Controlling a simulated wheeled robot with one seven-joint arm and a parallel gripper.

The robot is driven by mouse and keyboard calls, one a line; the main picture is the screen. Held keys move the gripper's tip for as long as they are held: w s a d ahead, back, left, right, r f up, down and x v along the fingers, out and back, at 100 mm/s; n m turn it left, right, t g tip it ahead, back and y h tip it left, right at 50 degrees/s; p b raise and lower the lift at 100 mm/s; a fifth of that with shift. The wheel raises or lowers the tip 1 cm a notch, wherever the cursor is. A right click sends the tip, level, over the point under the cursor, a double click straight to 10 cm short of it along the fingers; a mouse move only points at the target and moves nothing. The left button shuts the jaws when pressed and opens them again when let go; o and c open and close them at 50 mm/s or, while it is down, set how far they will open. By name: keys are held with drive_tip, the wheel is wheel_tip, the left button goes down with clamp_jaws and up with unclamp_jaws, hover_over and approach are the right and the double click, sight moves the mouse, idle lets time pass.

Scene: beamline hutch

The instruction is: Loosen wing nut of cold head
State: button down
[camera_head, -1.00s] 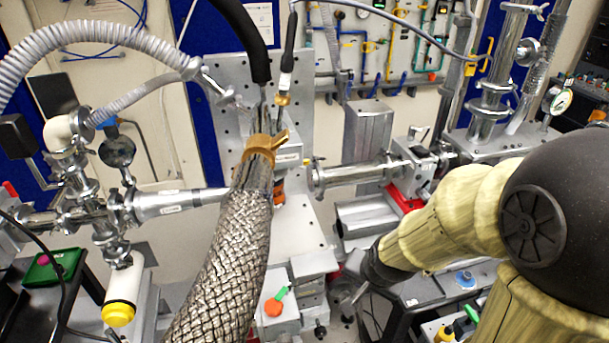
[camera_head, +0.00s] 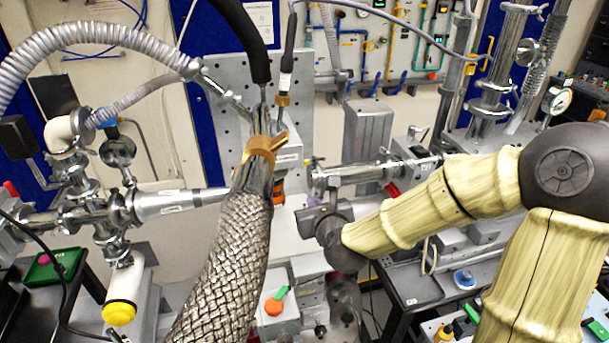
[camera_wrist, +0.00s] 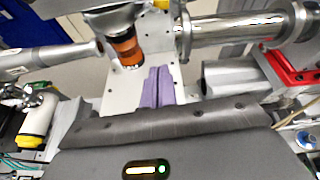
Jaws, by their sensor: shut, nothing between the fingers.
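A brass clamp (camera_head: 262,148) with a wing-like tab, which looks like the wing nut (camera_head: 281,141), sits at the top of the thick braided hose (camera_head: 225,265). Behind it is the metal cold head assembly, with an orange-brown cylinder (camera_head: 278,190) below; that cylinder shows at upper left in the wrist view (camera_wrist: 126,46). A bit of brass shows at the wrist view's top edge. My gripper (camera_wrist: 158,72) has its purple fingers together and empty, pointing toward the pale plate below and right of the cylinder, apart from it. In the head view its body is right of the hose and below the clamp; the fingertips are unclear.
A horizontal steel tube (camera_head: 352,174) runs just above my wrist and shows at the wrist view's upper right (camera_wrist: 235,28). A grey block with an orange knob (camera_head: 274,306) stands below. Steel vacuum fittings (camera_head: 90,210) stand at left. Corrugated hoses cross the upper left.

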drive_tip(key=shift+w+r+m, duration=0.1)
drive_tip(key=shift+r+m, duration=0.15)
drive_tip(key=shift+m, duration=0.15)
drive_tip(key=w+a+p, duration=0.2)
drive_tip(key=w+p, duration=0.3)
drive_tip(key=w, duration=0.4)
drive_tip(key=shift+a+r+p, duration=0.3)
drive_tip(key=shift+r, duration=0.05)
drive_tip(key=shift+w, duration=0.15)
idle(0.4)
